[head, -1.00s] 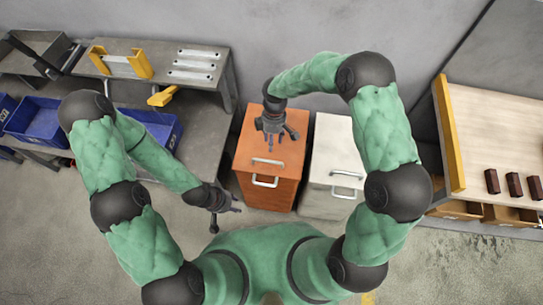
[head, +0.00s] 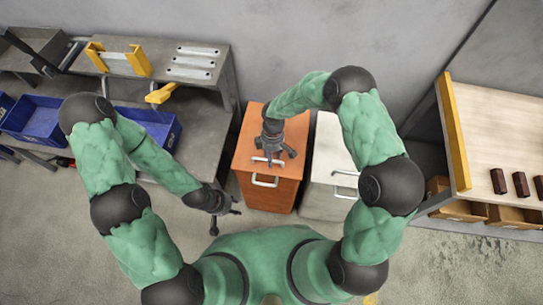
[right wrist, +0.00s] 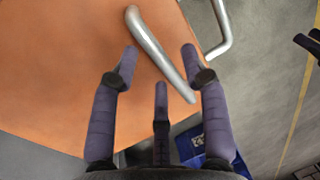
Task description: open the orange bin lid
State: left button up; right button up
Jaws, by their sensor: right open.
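The orange bin (head: 248,142) stands upright on the floor in the middle of the head view, with a silver lid handle (head: 280,164) on top and a second silver handle (head: 265,182) on its front. In the right wrist view the lid handle (right wrist: 160,55) runs diagonally between my open fingers. My right gripper (head: 270,158) is open over the lid at the handle; I cannot tell whether the fingers touch it. My left gripper (head: 228,212) hangs low to the left of the bin, away from it, and its jaw state is unclear.
A white bin (head: 330,150) stands close to the right of the orange bin. A grey workbench (head: 205,115) with blue bins (head: 35,118) is at the left. A wooden table (head: 500,130) with several dark blocks is at the right.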

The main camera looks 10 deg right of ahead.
grip_shut()
